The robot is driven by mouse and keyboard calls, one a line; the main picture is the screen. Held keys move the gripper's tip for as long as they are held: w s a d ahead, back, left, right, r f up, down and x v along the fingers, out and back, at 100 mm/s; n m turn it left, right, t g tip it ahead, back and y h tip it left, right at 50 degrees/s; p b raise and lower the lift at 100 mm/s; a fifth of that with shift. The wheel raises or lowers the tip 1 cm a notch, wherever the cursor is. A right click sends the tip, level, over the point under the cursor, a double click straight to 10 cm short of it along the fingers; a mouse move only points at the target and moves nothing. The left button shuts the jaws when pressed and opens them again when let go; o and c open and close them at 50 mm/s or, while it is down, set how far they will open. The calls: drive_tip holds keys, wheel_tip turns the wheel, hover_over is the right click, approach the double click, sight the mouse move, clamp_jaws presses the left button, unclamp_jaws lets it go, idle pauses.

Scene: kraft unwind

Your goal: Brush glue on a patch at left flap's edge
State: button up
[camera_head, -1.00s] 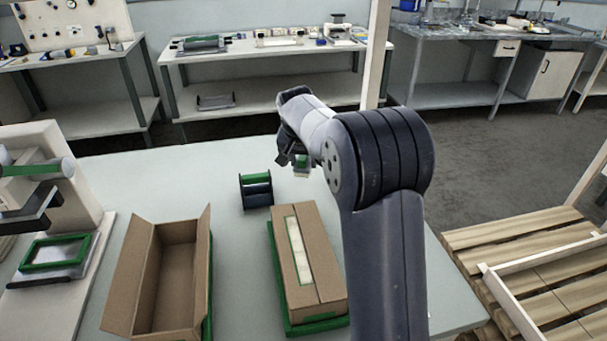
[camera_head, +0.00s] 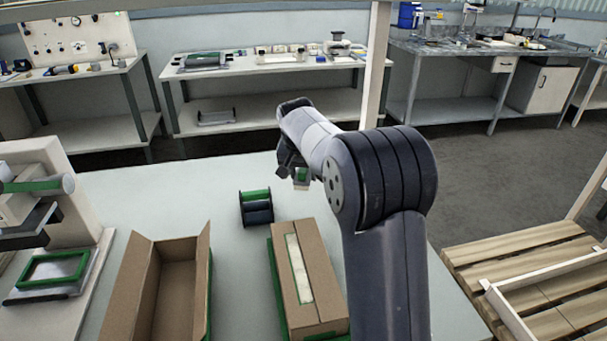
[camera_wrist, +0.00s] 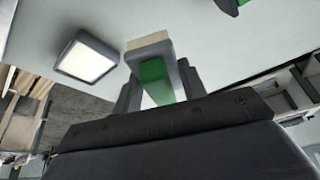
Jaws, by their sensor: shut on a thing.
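My gripper (camera_head: 292,170) is shut on a brush (camera_head: 301,177) above the table, beyond the cartons. In the wrist view the brush (camera_wrist: 149,52) has a green middle and a pale tip, held between the dark fingers. A brown carton (camera_head: 327,262) stands on the table in front of my arm, its top flaps folded in. A long pale strip (camera_head: 298,268) shows between the left flap (camera_head: 280,265) and the right flap. The brush is apart from the carton. In the wrist view a dark-rimmed square dish (camera_wrist: 88,60) with a white inside lies near the brush tip; whether it holds glue I cannot tell.
An open, empty carton (camera_head: 178,285) stands to the left. A dark and green spool-like holder (camera_head: 256,208) stands behind the cartons. A press-like machine (camera_head: 45,225) is at the far left. A wooden pallet (camera_head: 530,270) lies at the right. The table's back part is clear.

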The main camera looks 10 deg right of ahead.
sight(303, 181)
drive_tip(key=s+n+p, duration=0.1)
drive_tip(key=s+n+y, duration=0.1)
drive_tip(key=s+a+n+p, duration=0.1)
drive_tip(key=n, duration=0.1)
drive_tip(key=shift+s+r+y+p, duration=0.2)
drive_tip(key=shift+r+y+p, duration=0.1)
drive_tip(key=s+a+r+n+g+y+p, duration=0.1)
drive_tip(key=s+a+n+p, duration=0.1)
drive_tip(key=n, duration=0.4)
drive_tip(key=s+a+r+n+g+y+p, duration=0.1)
drive_tip(key=s+n+y+p, duration=0.1)
drive_tip(key=s+n+p, duration=0.2)
drive_tip(key=s+a+r+n+g+y+p, duration=0.1)
drive_tip(key=s+a+r+n+g+p, duration=0.1)
drive_tip(key=s+n, duration=0.6)
drive_tip(key=shift+s+a+y+p, duration=0.1)
drive_tip(key=shift+a+y+p, duration=0.2)
drive_tip(key=shift+p, duration=0.3)
drive_tip(key=shift+f+b, duration=1.45)
drive_tip(key=shift+f, duration=1.05)
drive_tip(key=shift+f+b, duration=0.45)
drive_tip(key=shift+b, duration=0.05)
drive_tip(key=shift+s+f+b, duration=0.15)
drive_tip(key=shift+s+b, duration=0.05)
drive_tip(key=shift+b, duration=0.7)
drive_tip(key=shift+s+b, duration=0.1)
drive_tip(key=shift+b, duration=0.2)
drive_tip(key=shift+b, duration=0.55)
drive_tip(key=shift+s+r, duration=0.2)
